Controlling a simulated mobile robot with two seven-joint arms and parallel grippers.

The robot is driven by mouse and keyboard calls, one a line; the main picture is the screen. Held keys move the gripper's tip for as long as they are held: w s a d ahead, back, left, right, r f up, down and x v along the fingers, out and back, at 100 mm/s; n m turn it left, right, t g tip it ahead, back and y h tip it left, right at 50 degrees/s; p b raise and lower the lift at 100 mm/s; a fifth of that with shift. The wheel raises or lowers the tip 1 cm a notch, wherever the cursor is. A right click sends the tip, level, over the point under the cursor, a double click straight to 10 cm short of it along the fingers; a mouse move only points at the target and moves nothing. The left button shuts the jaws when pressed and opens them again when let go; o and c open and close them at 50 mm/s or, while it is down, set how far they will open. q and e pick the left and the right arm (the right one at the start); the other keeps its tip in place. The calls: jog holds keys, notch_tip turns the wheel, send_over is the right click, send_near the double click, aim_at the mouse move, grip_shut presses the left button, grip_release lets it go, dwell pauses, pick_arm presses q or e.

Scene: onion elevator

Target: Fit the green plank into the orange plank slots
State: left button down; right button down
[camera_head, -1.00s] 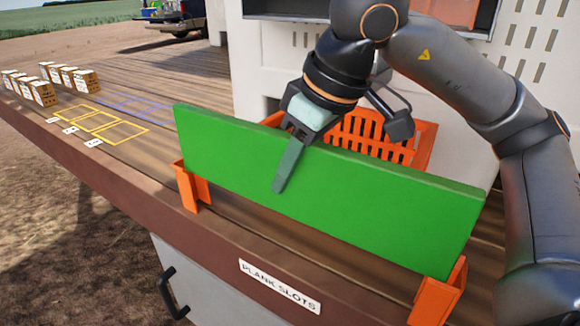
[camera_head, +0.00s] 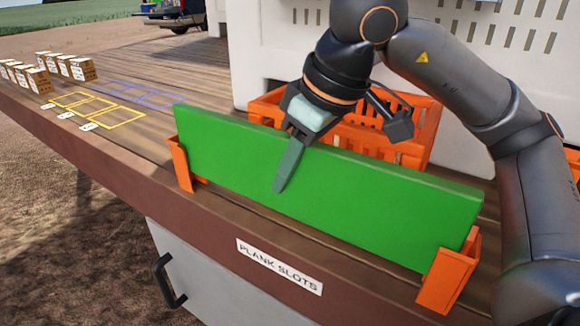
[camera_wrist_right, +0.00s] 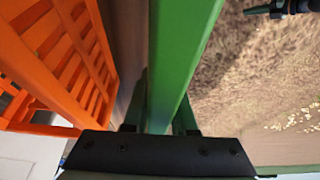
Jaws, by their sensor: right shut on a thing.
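The long green plank (camera_head: 310,180) stands on edge along the table's front edge. Its left end sits in the left orange slot (camera_head: 181,165), and its right end sits in the right orange slot (camera_head: 449,277). I cannot tell whether its bottom edge touches the floor of the slots. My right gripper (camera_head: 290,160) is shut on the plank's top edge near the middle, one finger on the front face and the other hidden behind. The plank (camera_wrist_right: 182,50) also shows between the fingers in the right wrist view. My left gripper is not in view.
An orange crate (camera_head: 415,120) stands close behind the plank, in front of a white bin (camera_head: 285,40). A label reading PLANK SLOTS (camera_head: 280,267) is on the table's front edge. Small boxes (camera_head: 38,80) stand at far left near yellow and blue outlines (camera_head: 122,117).

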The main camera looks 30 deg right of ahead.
aim_at(290, 190)
jog(key=shift+f+b, duration=0.55)
jog(key=shift+f, duration=0.15)
jog(key=shift+f+b, duration=0.65)
jog(key=shift+f, duration=0.3)
jog(key=c, duration=0.6)
grip_release()
jog(key=shift+c, duration=0.2)
